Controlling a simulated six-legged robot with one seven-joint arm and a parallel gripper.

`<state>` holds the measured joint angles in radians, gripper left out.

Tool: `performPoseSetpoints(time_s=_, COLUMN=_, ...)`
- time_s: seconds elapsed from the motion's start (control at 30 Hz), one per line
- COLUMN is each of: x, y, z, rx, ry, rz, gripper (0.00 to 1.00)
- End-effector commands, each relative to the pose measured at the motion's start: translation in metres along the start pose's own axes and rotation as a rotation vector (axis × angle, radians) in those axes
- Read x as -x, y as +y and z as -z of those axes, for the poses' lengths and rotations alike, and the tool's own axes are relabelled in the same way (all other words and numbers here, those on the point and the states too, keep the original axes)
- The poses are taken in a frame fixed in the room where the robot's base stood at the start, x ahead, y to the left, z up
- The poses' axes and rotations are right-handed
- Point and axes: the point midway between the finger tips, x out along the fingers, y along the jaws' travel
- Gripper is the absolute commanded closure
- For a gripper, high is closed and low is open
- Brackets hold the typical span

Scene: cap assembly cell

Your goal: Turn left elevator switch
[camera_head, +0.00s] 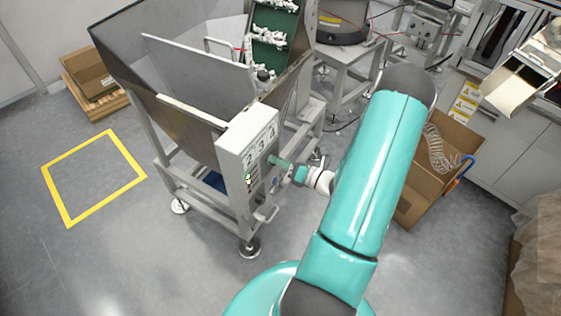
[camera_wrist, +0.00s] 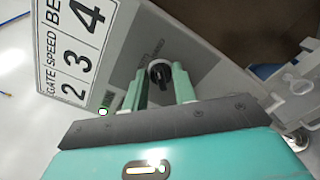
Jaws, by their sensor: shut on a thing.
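The elevator's control box (camera_head: 247,155) is a pale grey panel on the front of the metal hopper. Its labels with 2, 3 and 4 face my arm. In the wrist view the panel (camera_wrist: 122,70) fills the upper left and middle. A black rotary switch (camera_wrist: 159,72) sits on it between the two green fingers of my gripper (camera_wrist: 160,85). The fingers are closed around the switch knob. In the head view my gripper (camera_head: 283,163) reaches the right side of the panel, and the switch there is hidden.
The hopper (camera_head: 185,115) stands on a metal frame with feet. An open cardboard box (camera_head: 440,165) is on the floor right of my arm. A yellow floor square (camera_head: 95,175) is clear at left. A white-part conveyor (camera_head: 270,40) rises behind.

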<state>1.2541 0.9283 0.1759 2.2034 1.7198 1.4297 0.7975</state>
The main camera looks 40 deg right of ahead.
Motion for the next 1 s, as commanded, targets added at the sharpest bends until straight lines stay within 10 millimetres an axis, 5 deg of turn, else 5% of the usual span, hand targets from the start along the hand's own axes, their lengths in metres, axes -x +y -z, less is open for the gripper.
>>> performPoseSetpoints(time_s=0.07, x=0.001, y=-0.001, z=0.000, rx=-0.001, ry=0.000, rz=0.002, gripper=0.96)
performPoseSetpoints(time_s=0.1, x=0.001, y=-0.001, z=0.000, rx=-0.001, ry=0.000, rz=0.002, gripper=0.65)
performPoseSetpoints(time_s=0.17, x=0.001, y=-0.001, z=0.000, rx=-0.001, ry=0.000, rz=0.002, gripper=0.53)
performPoseSetpoints(time_s=0.57, x=0.007, y=-0.001, z=0.000, rx=0.001, ry=-0.001, rz=0.003, gripper=0.52)
performPoseSetpoints(time_s=1.0, x=0.094, y=-0.001, z=0.000, rx=0.000, ry=-0.001, rz=0.005, gripper=0.52)
